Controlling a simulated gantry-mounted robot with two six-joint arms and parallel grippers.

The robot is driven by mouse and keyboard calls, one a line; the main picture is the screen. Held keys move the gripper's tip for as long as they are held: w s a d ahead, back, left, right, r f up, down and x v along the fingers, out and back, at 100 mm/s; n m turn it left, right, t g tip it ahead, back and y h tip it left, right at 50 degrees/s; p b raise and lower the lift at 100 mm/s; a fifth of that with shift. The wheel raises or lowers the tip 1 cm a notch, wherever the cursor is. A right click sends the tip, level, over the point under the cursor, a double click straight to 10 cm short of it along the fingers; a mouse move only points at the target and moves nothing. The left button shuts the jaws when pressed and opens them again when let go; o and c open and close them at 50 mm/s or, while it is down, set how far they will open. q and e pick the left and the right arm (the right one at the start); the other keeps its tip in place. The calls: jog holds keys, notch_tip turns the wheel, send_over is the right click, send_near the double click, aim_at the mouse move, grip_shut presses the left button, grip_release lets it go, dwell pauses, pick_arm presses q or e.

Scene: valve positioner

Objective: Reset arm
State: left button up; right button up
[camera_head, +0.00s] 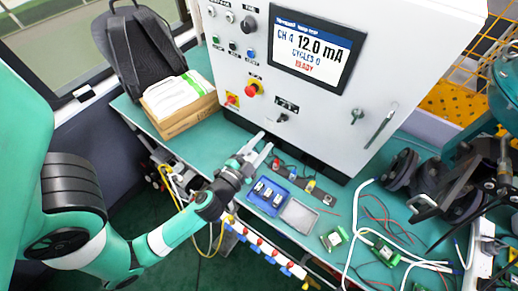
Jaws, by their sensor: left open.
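My left arm comes in from the left. Its gripper (260,150) is open and empty, held over the bench in front of the white control cabinet (215,60). The fingers point up toward the cabinet's lower edge, left of the small colored parts. The cabinet's screen (315,48) reads CH 4, 12.0 mA, with cycles 0 and READY.
A blue tray (283,204) with dark parts and a grey tray (299,217) lie right of the left gripper. Green circuit boards (334,239) and loose white cables (352,238) cover the right front. A cardboard box (180,122) and a black backpack (140,55) stand at the left.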

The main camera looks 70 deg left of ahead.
pick_arm(q)
jog(key=shift+v, duration=0.8)
jog(key=shift+d, duration=0.1)
